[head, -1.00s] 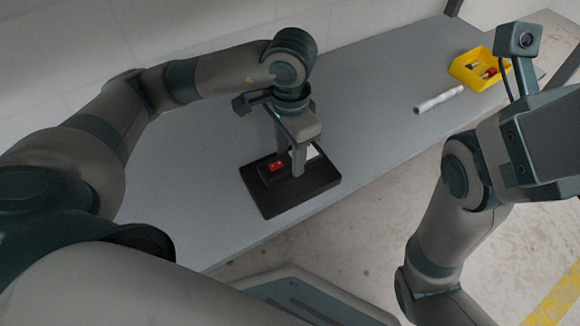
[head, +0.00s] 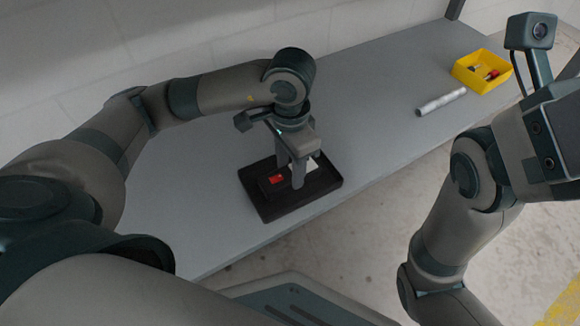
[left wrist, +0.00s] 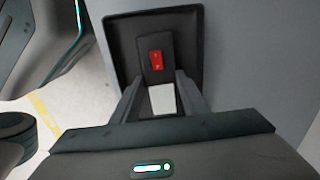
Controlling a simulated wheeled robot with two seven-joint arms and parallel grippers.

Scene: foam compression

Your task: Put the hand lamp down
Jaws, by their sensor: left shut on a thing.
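The hand lamp (head: 270,184) is a small dark body with a red patch and a pale white face. It is over the black tray (head: 267,212), low and close to its floor; I cannot tell whether it touches. My left gripper (head: 293,180) points down, shut on the lamp, with its fingers on either side. In the left wrist view the lamp (left wrist: 154,42) lies between the fingers (left wrist: 161,92), inside the outline of the tray (left wrist: 116,40). My right gripper is outside the pictures; only its arm shows at the right.
The tray lies on a long grey table (head: 375,125) near its front edge. A silvery tube (head: 441,102) and a yellow bin (head: 482,72) with small items are at the far right. The table between tray and tube is clear.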

